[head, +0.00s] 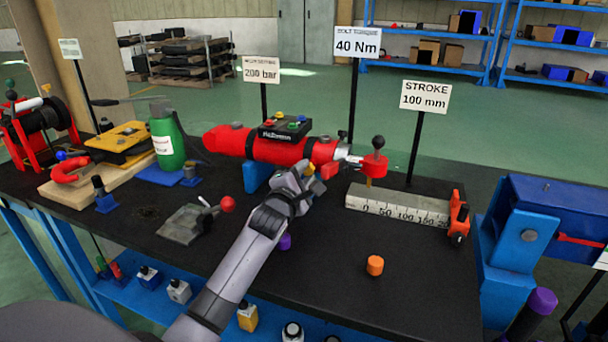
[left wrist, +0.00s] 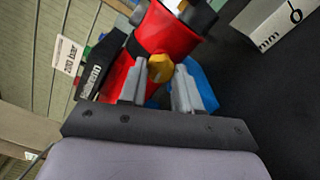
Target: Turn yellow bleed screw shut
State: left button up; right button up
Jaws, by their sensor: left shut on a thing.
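The red cylinder (head: 275,149) lies on a blue cradle on the black bench, with a black block of coloured knobs on top. The yellow bleed screw (left wrist: 160,68) sticks out of its side, and the cylinder also fills the upper part of the left wrist view (left wrist: 168,35). My left gripper (head: 312,175) reaches up to the cylinder's near side. In the left wrist view its two grey fingers (left wrist: 159,82) stand on either side of the screw's head, shut on it. The screw's turning mark is not readable. My right gripper is out of view.
A scale block (head: 395,207) and a blue vise (head: 535,235) stand to the right. An orange cap (head: 375,265) and a purple cap (head: 285,242) lie in front. A red-knobbed lever (head: 228,204) and a green bottle (head: 166,140) are to the left. The front right bench is mostly clear.

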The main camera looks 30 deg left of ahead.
pick_arm(q)
jog(key=shift+m+p, duration=0.4)
jog(key=shift+m, duration=0.3)
jog(key=shift+m+p, duration=0.6)
jog(key=shift+m, duration=1)
jog(key=m+p, duration=0.2)
jog(key=m, duration=0.3)
jog(key=shift+m, duration=0.3)
jog(key=m+p, duration=0.1)
jog(key=m, duration=0.3)
jog(key=shift+m+p, duration=0.3)
jog(key=shift+p, duration=0.05)
jog(key=m, duration=0.4)
jog(key=shift+m+p, duration=0.4)
jog(key=shift+m, duration=0.3)
